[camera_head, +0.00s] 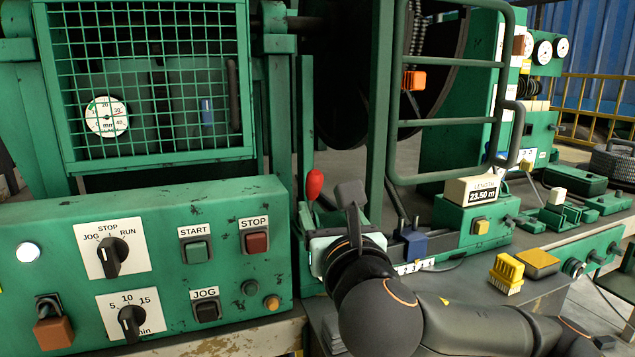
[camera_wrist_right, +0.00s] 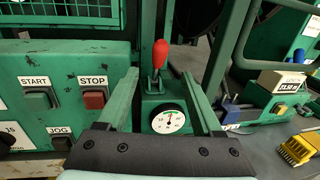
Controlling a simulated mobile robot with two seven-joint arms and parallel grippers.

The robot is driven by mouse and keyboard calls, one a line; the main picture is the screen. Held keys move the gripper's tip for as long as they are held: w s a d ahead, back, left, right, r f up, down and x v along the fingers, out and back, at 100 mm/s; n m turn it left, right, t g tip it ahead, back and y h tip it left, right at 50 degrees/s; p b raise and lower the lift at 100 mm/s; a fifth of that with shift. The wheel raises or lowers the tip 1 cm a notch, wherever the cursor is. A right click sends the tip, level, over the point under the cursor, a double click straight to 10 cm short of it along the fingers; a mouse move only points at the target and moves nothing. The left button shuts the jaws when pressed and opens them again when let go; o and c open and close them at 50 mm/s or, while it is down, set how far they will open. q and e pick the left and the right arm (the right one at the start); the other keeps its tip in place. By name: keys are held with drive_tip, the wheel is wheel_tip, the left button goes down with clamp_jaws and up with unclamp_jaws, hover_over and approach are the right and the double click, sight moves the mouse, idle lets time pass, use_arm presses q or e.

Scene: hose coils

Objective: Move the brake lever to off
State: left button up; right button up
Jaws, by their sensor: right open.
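The brake lever has a red knob (camera_head: 314,184) on a thin stem, beside the right end of the green control panel. In the right wrist view the red knob (camera_wrist_right: 161,54) stands nearly upright above a green housing with a small white dial (camera_wrist_right: 167,121). My right gripper (camera_head: 338,213) is open and empty, just right of and nearer than the lever in the head view. The lever shows ahead of it in the wrist view, apart from it. My arm and hand hide the lever's base in the head view. No off marking is readable. My left gripper is not in view.
The green control panel (camera_head: 220,215) with knobs and buttons stands left of the lever. A tall green frame (camera_head: 450,62) rises behind at right. A blue block (camera_head: 412,243), a length counter (camera_head: 470,190) and a yellow brush-like block (camera_head: 506,273) sit to the right.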

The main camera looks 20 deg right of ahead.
sight(315, 188)
drive_tip(key=w, duration=0.4)
drive_tip(key=w+d+p, duration=0.1)
drive_tip(key=w, duration=0.6)
drive_tip(key=shift+w+d+p, duration=0.3)
drive_tip(key=shift+w+p, duration=0.05)
drive_tip(key=shift+w, duration=0.05)
drive_tip(key=shift+c, duration=0.3)
clamp_jaws()
idle(0.5)
